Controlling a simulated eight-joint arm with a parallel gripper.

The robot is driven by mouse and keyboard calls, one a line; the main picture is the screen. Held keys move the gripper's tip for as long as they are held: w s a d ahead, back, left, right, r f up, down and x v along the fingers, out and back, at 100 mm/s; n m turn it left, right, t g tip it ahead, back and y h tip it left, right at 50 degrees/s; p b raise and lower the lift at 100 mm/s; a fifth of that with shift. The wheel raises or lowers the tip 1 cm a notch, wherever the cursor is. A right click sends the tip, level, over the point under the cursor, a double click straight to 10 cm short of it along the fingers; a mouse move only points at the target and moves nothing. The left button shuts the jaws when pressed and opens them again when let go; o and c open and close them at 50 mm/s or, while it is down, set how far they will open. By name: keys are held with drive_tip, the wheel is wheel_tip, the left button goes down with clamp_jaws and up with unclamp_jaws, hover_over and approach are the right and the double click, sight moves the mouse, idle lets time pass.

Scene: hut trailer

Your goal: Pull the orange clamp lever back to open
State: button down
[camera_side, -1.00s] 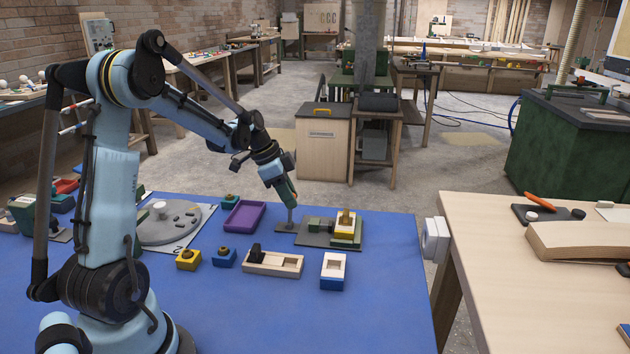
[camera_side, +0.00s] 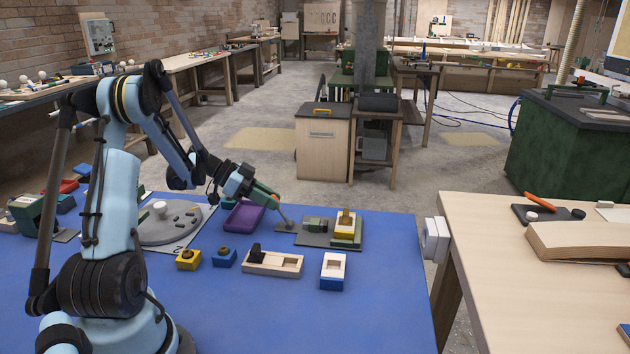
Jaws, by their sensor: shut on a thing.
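The clamp lever (camera_side: 285,219) stands on the left end of a flat grey base plate (camera_side: 285,228).
A purple tray (camera_side: 244,216) lies just left, close under my gripper. A wooden tray (camera_side: 285,263), yellow block (camera_side: 188,259), blue block (camera_side: 224,258) and white-and-blue box (camera_side: 333,271) stand in front. An orange-handled item (camera_side: 540,202) lies on the right bench. The mat's front is clear.

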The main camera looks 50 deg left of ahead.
idle(0.4)
drive_tip(key=c, duration=0.9)
unclamp_jaws()
drive_tip(key=s+a+r, duration=0.1)
drive_tip(key=r, duration=0.2)
drive_tip(key=s+r, duration=0.1)
drive_tip(key=r, duration=0.2)
drive_tip(key=s+a+r, duration=0.1)
drive_tip(key=r, duration=0.2)
drive_tip(key=shift+s+a+r, duration=0.15)
drive_tip(key=shift+a+r, duration=0.15)
drive_tip(key=shift+a, duration=0.05)
drive_tip(key=shift+d, duration=0.1)
